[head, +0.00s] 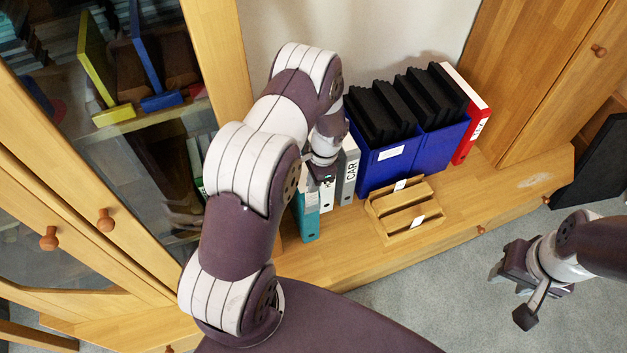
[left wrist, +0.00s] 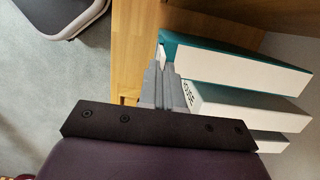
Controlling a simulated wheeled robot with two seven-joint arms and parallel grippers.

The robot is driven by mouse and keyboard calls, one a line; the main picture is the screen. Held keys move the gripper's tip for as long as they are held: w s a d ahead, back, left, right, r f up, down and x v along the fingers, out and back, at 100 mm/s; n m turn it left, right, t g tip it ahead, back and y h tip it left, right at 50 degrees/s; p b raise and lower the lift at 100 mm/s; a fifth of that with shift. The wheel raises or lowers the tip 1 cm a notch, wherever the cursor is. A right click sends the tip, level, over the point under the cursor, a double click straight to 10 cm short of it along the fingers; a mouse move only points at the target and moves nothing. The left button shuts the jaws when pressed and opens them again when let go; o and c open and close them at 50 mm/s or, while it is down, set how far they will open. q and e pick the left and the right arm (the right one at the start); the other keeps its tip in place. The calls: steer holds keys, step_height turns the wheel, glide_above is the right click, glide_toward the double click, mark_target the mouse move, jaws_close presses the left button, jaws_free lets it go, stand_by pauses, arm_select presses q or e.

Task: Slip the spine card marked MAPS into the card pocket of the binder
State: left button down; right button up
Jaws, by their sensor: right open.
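The binders stand in a row on the wooden ledge: a teal one (head: 306,220), a white one (head: 327,196) and a grey one marked CAR (head: 349,170). My left gripper (head: 322,174) is at the top of this row, partly hidden by its wrist. In the left wrist view its grey fingers (left wrist: 167,88) are close together beside the teal binder (left wrist: 212,50) and a white-spined binder marked HOUSE (left wrist: 240,112). I see no card between them. The MAPS card cannot be made out. My right gripper (head: 515,268) is open and empty, over the floor at the right.
A wooden tray (head: 378,222) with two slots and white labels lies before the blue file boxes (head: 385,168), which hold black folders. A red binder (head: 476,125) stands right of them. A glass-fronted cabinet (head: 220,60) rises at the left. The ledge's right part is clear.

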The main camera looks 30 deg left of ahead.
arm_select(q)
steer(key=shift+f+b, duration=1)
steer(key=shift+f, duration=0.5)
steer(key=c, duration=0.8)
jaws_free()
steer(key=shift+r, duration=0.1)
step_height(320, 180, up, 8)
steer(key=p, duration=0.7)
